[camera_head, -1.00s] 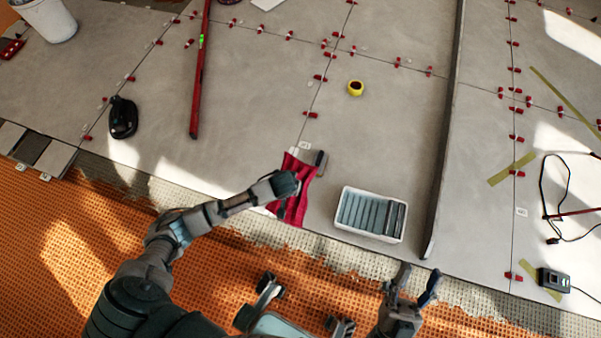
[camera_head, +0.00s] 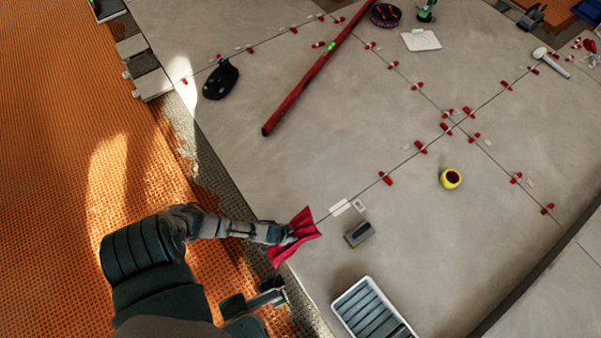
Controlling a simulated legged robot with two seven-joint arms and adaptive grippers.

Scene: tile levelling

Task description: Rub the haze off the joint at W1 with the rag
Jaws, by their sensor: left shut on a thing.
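My left gripper (camera_head: 291,239) is shut on the red rag (camera_head: 306,227), which bunches and fans out around the fingers. The rag is over the front edge of the grey tiles, in line with a joint running up to the right. I cannot tell whether it touches the tile. A whitish hazy patch (camera_head: 340,207) lies on this joint, just up and right of the rag and apart from it. A small white label (camera_head: 359,205) sits beside the patch; its lettering is too small to read. My right gripper is out of view.
A grey block-like tool (camera_head: 359,234) lies right of the rag. A white tray (camera_head: 341,306) of grey strips stands below it. A yellow tape roll (camera_head: 451,179), red clips along joints, a red level (camera_head: 300,98) and a black tool (camera_head: 220,79) lie farther off. Tile above the patch is clear.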

